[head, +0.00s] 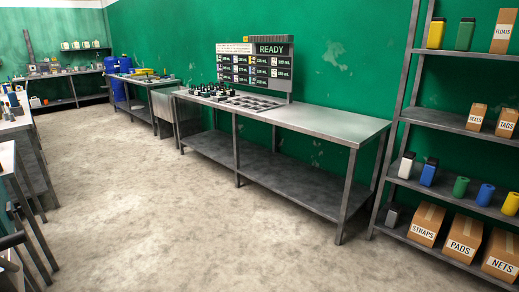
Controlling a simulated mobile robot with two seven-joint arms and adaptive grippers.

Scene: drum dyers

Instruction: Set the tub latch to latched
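I cannot make out the tub latch in the head view, so its state is not visible. A grey steel box-like piece (187,122) stands between two benches near the back wall. I cannot tell whether it is a tub. Neither of my grippers can be made out in this view.
A long steel bench (340,125) with a lower shelf stands along the green wall, carrying a board reading READY (270,48). A shelf rack (460,200) with boxes and containers stands at the right. Benches line the left (15,122). The middle floor (150,210) is clear.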

